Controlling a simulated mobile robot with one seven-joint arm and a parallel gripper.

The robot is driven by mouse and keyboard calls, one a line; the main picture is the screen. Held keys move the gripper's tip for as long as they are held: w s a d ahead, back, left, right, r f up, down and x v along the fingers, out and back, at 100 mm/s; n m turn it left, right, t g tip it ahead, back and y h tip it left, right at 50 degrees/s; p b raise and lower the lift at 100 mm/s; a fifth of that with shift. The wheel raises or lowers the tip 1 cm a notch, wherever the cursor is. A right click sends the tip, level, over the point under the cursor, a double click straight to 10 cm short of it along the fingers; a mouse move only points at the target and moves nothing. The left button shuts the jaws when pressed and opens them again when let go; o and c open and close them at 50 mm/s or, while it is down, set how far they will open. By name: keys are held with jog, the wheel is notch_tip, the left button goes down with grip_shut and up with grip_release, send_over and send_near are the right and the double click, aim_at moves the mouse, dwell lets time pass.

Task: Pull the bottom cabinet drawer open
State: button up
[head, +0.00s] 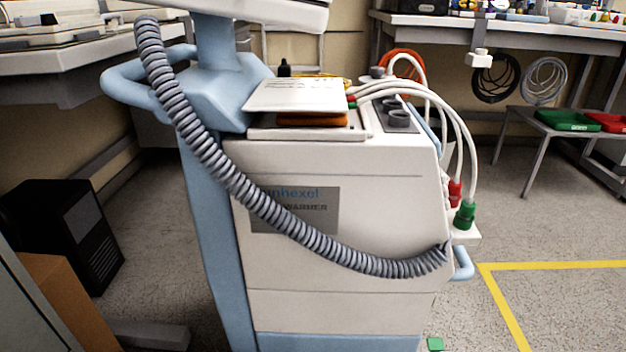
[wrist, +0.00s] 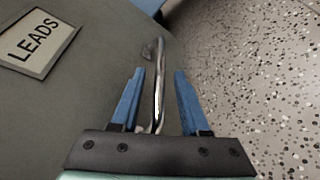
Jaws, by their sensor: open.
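In the wrist view, a dark grey-green drawer front (wrist: 90,95) fills the left side, with a pale label reading LEADS (wrist: 40,42) at its upper left. A shiny metal bar handle (wrist: 160,85) stands off this front. My gripper (wrist: 159,73) is open, with one blue finger on each side of the handle. I cannot tell from this view which drawer of the cabinet this is. My gripper is not in the head view.
Speckled floor (wrist: 255,80) lies right of the drawer front in the wrist view. In the head view, a white and blue medical cart (head: 340,220) with a coiled grey hose stands in the middle. A black box (head: 65,230) stands on the floor at left. Open floor lies at right.

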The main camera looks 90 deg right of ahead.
jog(key=v, duration=1.2)
jog(key=shift+s+a, duration=0.2)
jog(key=shift+a, duration=0.05)
jog(key=shift+r, duration=0.1)
